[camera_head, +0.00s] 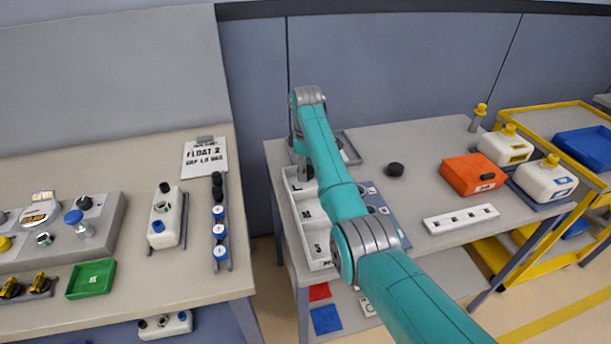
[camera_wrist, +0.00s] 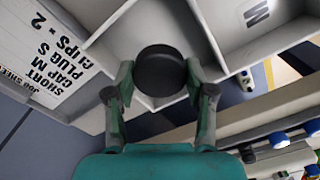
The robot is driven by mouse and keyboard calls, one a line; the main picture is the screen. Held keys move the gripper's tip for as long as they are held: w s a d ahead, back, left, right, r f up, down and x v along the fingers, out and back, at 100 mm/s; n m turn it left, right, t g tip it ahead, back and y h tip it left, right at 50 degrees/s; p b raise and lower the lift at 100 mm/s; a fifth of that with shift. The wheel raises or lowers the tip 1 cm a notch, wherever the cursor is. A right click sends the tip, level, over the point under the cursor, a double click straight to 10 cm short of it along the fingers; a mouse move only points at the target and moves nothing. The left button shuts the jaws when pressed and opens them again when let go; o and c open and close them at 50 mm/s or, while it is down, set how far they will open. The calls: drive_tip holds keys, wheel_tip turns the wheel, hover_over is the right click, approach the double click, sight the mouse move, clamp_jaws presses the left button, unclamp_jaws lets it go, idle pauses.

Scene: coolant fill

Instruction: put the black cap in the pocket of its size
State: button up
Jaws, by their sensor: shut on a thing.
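My gripper (camera_wrist: 158,84) is shut on the black cap (camera_wrist: 160,66), a round dark disc seen from above in the wrist view. The cap is over a pocket of the white tray (camera_wrist: 118,28), beside the pocket marked M (camera_wrist: 257,13). The floor marking under the cap is hidden, and its height above the floor is hard to tell. In the head view the white tray (camera_head: 320,264) shows pockets marked M and S at its near part.
A job sheet (camera_wrist: 45,50) reads "CAP M". Another black round piece (camera_head: 395,169) lies on the table, with an orange box (camera_head: 474,174) and a white strip with holes (camera_head: 460,218) to its right. The table around the black piece is clear.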

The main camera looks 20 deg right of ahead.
drive_tip(key=shift+f, duration=1.3)
drive_tip(key=o, duration=1)
drive_tip(key=shift+f, duration=0.1)
